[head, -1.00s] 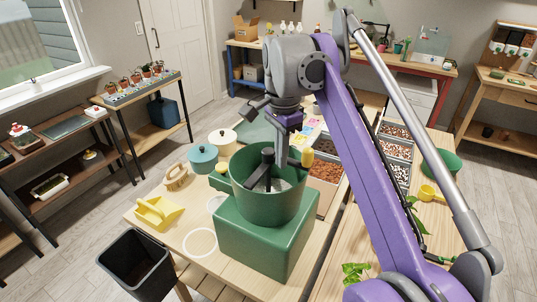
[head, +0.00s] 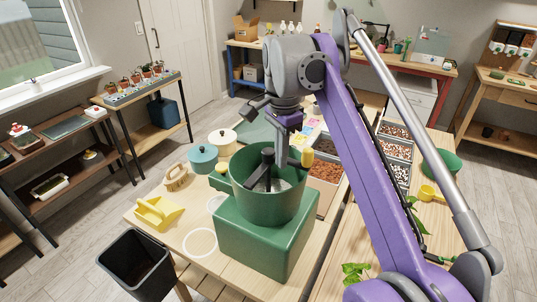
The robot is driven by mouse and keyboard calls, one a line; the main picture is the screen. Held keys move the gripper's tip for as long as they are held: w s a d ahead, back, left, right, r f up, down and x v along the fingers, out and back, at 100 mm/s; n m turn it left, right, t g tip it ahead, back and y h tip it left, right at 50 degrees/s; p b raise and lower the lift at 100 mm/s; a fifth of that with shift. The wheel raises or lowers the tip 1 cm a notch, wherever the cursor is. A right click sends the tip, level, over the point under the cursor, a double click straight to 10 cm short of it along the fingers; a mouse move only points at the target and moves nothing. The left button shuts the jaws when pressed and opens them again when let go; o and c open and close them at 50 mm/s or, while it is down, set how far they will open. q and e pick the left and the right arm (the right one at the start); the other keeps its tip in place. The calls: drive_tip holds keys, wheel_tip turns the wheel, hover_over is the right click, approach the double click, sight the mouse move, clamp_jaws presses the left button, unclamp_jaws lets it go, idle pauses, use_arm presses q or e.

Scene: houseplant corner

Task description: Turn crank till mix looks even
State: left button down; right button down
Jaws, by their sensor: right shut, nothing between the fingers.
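A green mixing tub (head: 252,204) sits on a green box base (head: 262,245) on the wooden table. A dark hub (head: 267,160) with a crank arm stands in the tub, and the crank's yellow knob (head: 307,157) is at the tub's far right rim. Only a small patch of greyish mix (head: 272,186) shows inside; I cannot tell how even it is. My right gripper (head: 281,152) points down at the tub's far side, left of the knob and partly behind the hub. It is shut and empty. My left gripper is out of view.
On the table are a yellow scoop (head: 158,211), a teal lidded pot (head: 203,157), a cream pot (head: 222,141) and a wooden brush (head: 176,177). Bins of soil and pebbles (head: 398,150) stand to the right. A black bin (head: 137,262) is at the table's front left.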

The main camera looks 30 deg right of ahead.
wheel_tip(320, 180, down, 3)
drive_tip(key=shift+f+b, duration=0.2)
drive_tip(key=shift+b, duration=0.55)
idle(0.3)
